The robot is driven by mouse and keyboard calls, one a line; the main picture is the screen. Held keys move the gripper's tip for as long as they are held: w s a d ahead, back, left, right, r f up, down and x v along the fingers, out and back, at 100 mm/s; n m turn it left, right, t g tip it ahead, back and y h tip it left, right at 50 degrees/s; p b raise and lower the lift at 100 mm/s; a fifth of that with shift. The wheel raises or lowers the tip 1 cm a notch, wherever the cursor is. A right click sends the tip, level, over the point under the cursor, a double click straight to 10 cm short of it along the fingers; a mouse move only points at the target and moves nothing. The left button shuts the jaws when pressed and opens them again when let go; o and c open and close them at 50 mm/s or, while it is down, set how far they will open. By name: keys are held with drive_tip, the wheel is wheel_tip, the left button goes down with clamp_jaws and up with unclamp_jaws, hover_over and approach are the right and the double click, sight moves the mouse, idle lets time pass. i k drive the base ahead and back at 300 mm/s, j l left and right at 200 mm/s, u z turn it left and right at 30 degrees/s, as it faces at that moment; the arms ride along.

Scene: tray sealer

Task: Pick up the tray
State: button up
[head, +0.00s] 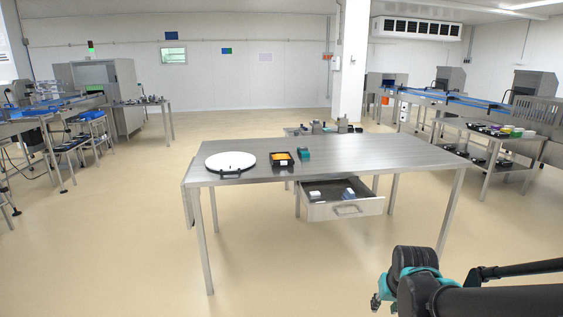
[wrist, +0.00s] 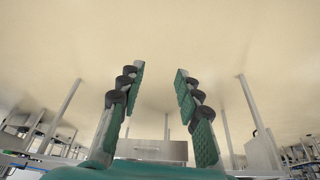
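A small black tray (head: 283,165) with orange contents sits on the steel table (head: 350,152), left of the middle. A round white lid-like disc (head: 230,161) with a dark handle lies to its left, and a small teal item (head: 304,153) is at its right. My gripper (wrist: 160,85) is open and empty in the wrist view, its two teal padded fingers spread apart. In the head view it is at the lower right, in front of the table and well away from the tray. The tray cannot be made out in the wrist view.
An open drawer (head: 345,209) with small items juts from the table's front. A cart with colourful items (head: 500,133) and a conveyor stand at the right; machines and benches stand at the left. The floor before the table is clear.

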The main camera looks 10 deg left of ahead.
sight(283, 157)
drive_tip(key=i+j, duration=0.25)
drive_tip(key=i, duration=0.15)
drive_tip(key=i+j+u, duration=0.1)
drive_tip(key=i+j, duration=0.4)
drive_tip(key=i, duration=0.3)
